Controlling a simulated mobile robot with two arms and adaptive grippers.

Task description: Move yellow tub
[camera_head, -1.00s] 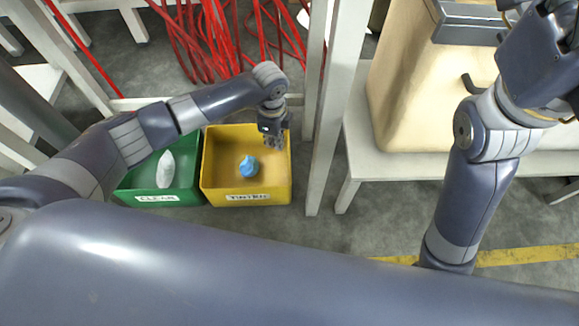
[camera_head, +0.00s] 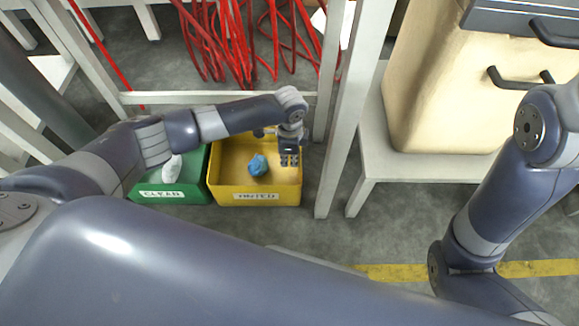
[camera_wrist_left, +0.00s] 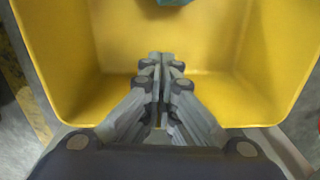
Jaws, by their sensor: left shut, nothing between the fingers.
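The yellow tub (camera_head: 229,172) stands on the floor with a white label on its front wall. A crumpled blue item (camera_head: 258,164) lies inside it. My left gripper (camera_head: 290,161) is over the tub's right side, pointing down. In the left wrist view the gripper (camera_wrist_left: 161,62) is shut and empty, with the tub's yellow walls (camera_wrist_left: 215,45) around the fingertips. I cannot tell whether it touches the tub. Part of the blue item shows at that view's top edge (camera_wrist_left: 173,2). My right gripper is out of view.
A green tub (camera_head: 146,186) holding a white item (camera_head: 172,168) stands close against the yellow tub's left side. A white frame leg (camera_head: 345,140) rises just right of the yellow tub. Red cables (camera_head: 222,45) hang behind. Grey floor (camera_head: 300,228) is clear in front.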

